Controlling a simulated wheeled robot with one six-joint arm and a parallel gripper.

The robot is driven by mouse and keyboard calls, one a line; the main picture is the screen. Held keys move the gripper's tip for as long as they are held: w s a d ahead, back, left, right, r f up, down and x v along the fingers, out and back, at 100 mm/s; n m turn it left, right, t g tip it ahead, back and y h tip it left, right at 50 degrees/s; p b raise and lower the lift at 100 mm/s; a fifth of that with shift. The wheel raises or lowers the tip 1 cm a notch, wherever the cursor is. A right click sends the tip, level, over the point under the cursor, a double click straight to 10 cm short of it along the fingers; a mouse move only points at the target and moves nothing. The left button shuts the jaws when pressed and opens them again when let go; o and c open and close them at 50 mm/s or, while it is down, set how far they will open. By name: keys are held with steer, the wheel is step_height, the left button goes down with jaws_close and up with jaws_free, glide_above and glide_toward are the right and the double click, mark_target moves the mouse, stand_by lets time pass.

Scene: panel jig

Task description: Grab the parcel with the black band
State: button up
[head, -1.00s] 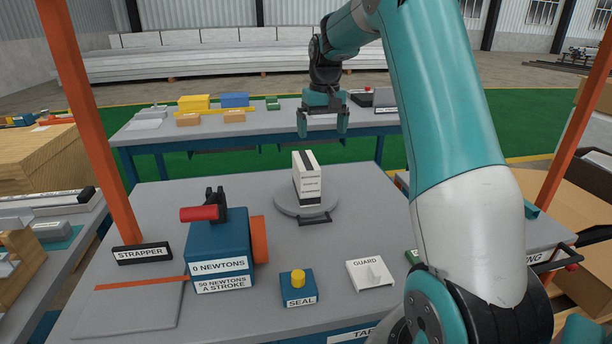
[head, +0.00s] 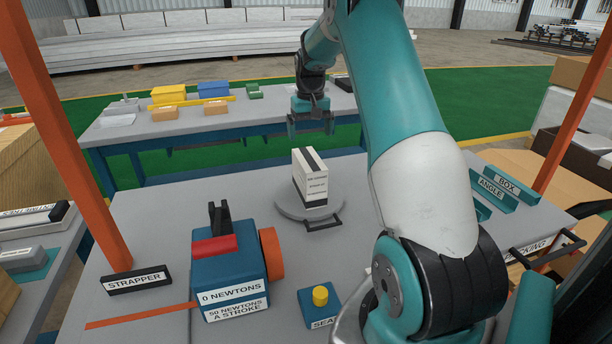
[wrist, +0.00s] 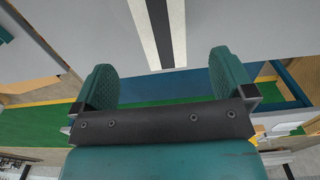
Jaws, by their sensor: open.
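The parcel (head: 309,180) is a white box with a black band running over its top and down its side. It stands upright on a round grey turntable (head: 283,208) on the grey bench. In the wrist view the parcel (wrist: 146,28) shows at the top as white with the black stripe, beyond the fingertips. My gripper (head: 312,132) is open and empty, above and behind the parcel in the head view. Its two green fingers (wrist: 163,78) are spread apart, and the parcel is not between them. The parcel's far side is hidden.
A blue strapper unit (head: 228,275) with a red handle stands left of the turntable. A blue seal box with a yellow button (head: 320,295) stands in front. An orange post (head: 70,150) rises at left. A back table (head: 140,130) holds several small boxes.

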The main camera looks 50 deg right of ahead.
mark_target(309, 159)
step_height(309, 159, down, 6)
steer(key=shift+f+p, duration=0.15)
steer(key=shift+p, duration=0.3)
steer(key=shift+w+f+p, duration=0.2)
steer(key=shift+f+p, duration=0.75)
steer(key=shift+f, duration=1.65)
steer(key=c, duration=1.1)
steer(key=shift+r, duration=0.1)
steer(key=shift+c, duration=1.2)
